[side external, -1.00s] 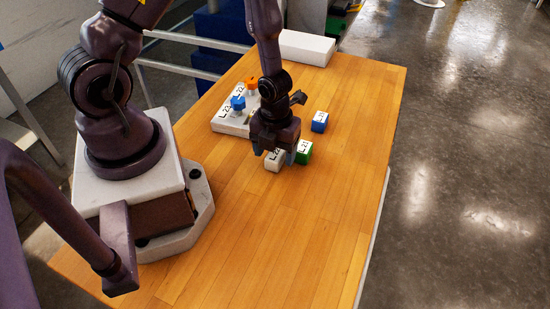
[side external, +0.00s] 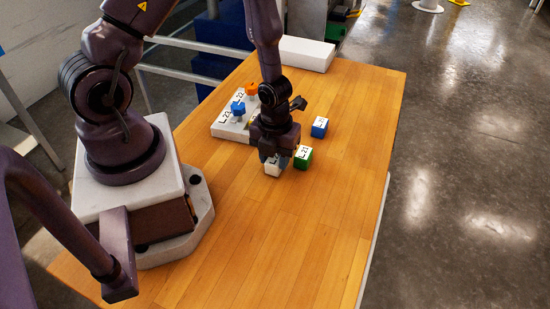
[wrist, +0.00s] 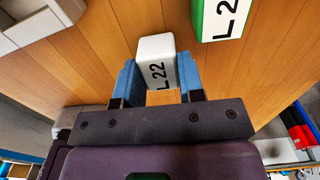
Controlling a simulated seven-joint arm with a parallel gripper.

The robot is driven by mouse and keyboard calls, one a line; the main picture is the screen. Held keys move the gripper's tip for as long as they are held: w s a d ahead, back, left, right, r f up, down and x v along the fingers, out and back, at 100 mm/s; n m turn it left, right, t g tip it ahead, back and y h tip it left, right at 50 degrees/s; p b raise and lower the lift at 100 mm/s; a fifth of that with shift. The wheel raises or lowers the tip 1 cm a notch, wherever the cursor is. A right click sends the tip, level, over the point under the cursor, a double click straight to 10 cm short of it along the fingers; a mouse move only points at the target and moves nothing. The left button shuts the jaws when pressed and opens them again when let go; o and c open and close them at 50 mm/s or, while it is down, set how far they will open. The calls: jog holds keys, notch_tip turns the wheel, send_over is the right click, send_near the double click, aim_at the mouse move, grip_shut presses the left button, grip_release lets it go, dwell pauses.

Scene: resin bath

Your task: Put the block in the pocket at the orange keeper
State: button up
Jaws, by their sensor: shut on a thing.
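The white block (side external: 272,169), marked L 22 in the wrist view (wrist: 155,48), is held between the two blue fingers of my gripper (wrist: 157,70). In the side view my gripper (side external: 276,158) points down over the block and hides part of it. I cannot tell whether the block touches the table. The white fixture (side external: 222,131) stands behind and left of my gripper. It carries a blue keeper (side external: 238,108) in front and an orange keeper (side external: 251,88) farther back. My arm partly hides the fixture, and the pocket at the orange keeper is not clearly visible.
A green block (side external: 303,158) stands close to the right of the held block. A blue block (side external: 319,127) stands farther back on the right. A white box (side external: 307,53) lies at the table's far end. The wooden table (side external: 300,230) is clear in front.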

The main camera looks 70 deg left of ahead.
aim_at(275, 158)
notch_tip(275, 158, up, 9)
jog(key=shift+f, duration=0.1)
jog(key=shift+a+r, duration=0.25)
jog(key=shift+r, duration=0.05)
jog(key=s+a+r+n, duration=0.25)
jog(key=a+n, duration=0.35)
jog(key=n, duration=0.3)
jog(key=s+a+r+n, duration=0.25)
jog(key=a+n, duration=0.35)
jog(key=n, duration=0.3)
jog(key=shift+n, duration=0.6)
jog(key=w+a+f, duration=0.2)
jog(key=w+f, duration=0.1)
jog(key=w+a+f, duration=0.3)
jog(key=w, duration=0.1)
jog(key=w+a+f, duration=0.2)
jog(key=w+f, duration=0.1)
jog(key=w, duration=0.1)
jog(key=shift+a+f, duration=0.1)
jog(key=shift+a, duration=0.2)
jog(key=shift+w+a+f, duration=0.2)
jog(key=shift+w+f, duration=0.05)
jog(key=shift+f, duration=1.8)
